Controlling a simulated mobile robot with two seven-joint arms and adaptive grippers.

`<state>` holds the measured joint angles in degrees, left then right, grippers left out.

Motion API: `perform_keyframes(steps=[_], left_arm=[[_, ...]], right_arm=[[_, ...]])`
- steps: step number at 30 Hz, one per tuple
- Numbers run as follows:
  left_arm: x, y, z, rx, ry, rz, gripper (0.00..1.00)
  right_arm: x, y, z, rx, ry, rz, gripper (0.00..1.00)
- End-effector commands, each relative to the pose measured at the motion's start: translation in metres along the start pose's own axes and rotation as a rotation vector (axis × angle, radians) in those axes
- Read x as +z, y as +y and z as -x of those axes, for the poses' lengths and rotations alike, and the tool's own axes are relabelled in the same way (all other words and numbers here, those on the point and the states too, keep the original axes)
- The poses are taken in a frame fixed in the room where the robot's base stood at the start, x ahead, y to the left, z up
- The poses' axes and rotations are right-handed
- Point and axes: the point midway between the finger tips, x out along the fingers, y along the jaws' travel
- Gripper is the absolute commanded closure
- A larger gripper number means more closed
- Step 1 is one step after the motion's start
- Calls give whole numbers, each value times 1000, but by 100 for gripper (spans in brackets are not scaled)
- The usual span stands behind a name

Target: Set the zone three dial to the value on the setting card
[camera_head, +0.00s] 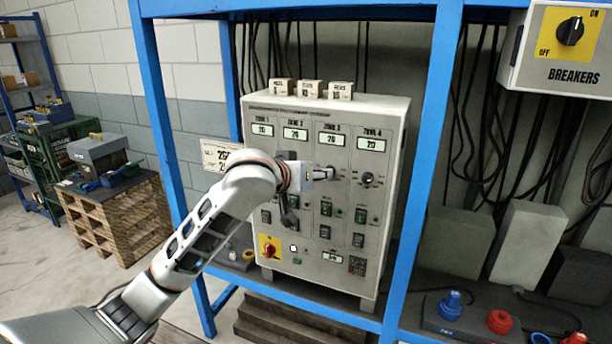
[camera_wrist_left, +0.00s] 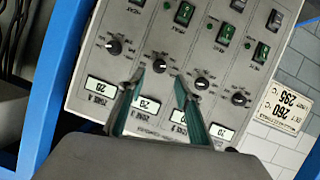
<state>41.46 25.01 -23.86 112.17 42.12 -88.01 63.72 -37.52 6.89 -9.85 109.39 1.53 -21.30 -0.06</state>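The zone three dial (camera_wrist_left: 160,65) is a black knob on the grey control cabinet (camera_head: 386,108). My left gripper (camera_wrist_left: 161,79) is open, its two fingertips on either side of the dial and a little short of it; I cannot tell whether they touch it. The zone three display (camera_head: 331,139) seems to read 20. The setting card (camera_head: 214,153) is left of the cabinet, partly behind my arm; it also shows in the wrist view (camera_wrist_left: 281,106), its numbers tilted and small. My right gripper is out of view.
The zone four dial (camera_head: 367,179) is close to the right of my gripper. Several small boxes (camera_head: 311,89) stand on top. Blue frame posts (camera_head: 425,150) flank the cabinet.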

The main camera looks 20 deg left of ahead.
Motion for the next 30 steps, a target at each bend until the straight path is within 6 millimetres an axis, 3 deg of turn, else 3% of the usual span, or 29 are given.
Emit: perform_keyframes(steps=[4,10,26,30], left_arm=[[0,0,27,1,1,-1,66],[1,0,47,0,-1,0,66],[1,0,51,0,-1,-1,66],[17,-1,44,8,-17,0,66]], right_arm=[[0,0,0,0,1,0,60],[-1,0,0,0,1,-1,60],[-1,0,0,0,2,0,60],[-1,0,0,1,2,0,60]])
